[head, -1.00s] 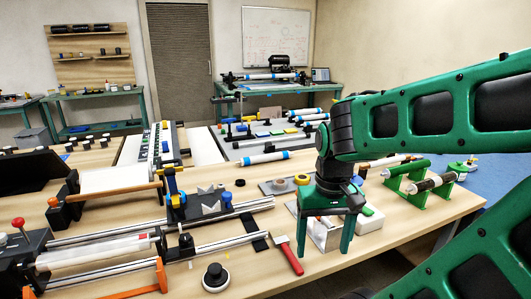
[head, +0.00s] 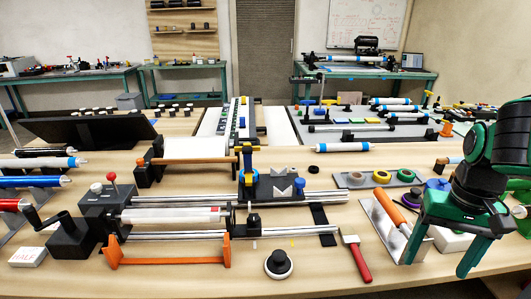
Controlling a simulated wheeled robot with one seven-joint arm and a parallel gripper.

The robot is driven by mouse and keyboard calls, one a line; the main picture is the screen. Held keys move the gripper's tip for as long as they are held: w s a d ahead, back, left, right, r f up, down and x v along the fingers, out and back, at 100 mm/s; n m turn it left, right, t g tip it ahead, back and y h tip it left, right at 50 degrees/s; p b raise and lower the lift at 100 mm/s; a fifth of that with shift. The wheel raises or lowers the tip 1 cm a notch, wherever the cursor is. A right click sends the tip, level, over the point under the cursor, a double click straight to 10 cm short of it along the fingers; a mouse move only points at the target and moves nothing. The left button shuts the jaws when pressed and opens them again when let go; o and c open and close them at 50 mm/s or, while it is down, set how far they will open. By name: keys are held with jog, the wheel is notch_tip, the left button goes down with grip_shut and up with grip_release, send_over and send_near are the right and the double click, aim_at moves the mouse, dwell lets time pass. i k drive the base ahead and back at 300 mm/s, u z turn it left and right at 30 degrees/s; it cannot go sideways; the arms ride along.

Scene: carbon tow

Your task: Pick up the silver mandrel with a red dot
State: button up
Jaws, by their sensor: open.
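I cannot make out for certain a silver mandrel with a red dot. A pale tube with a red mark near its right end (head: 172,215) lies level in the winding machine at left centre. On the left edge lie several tubes: a pale one with a blue band (head: 38,163), a blue one (head: 28,182) and a red-ended one (head: 10,204), partly cut off. My gripper (head: 441,262) points down at the right, open, its green fingers apart.
The tray (head: 383,232) and a white box (head: 452,240) stand close by my gripper. A red-handled scraper (head: 357,260) and a black round knob piece (head: 278,264) lie on the front table. Steel rails (head: 290,197) and an orange stand (head: 170,262) fill the middle.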

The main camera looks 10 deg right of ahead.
aim_at(163, 216)
jog(key=u, duration=1.15)
jog(key=k, duration=0.6)
jog(key=z, duration=0.15)
jog(key=i, duration=0.5)
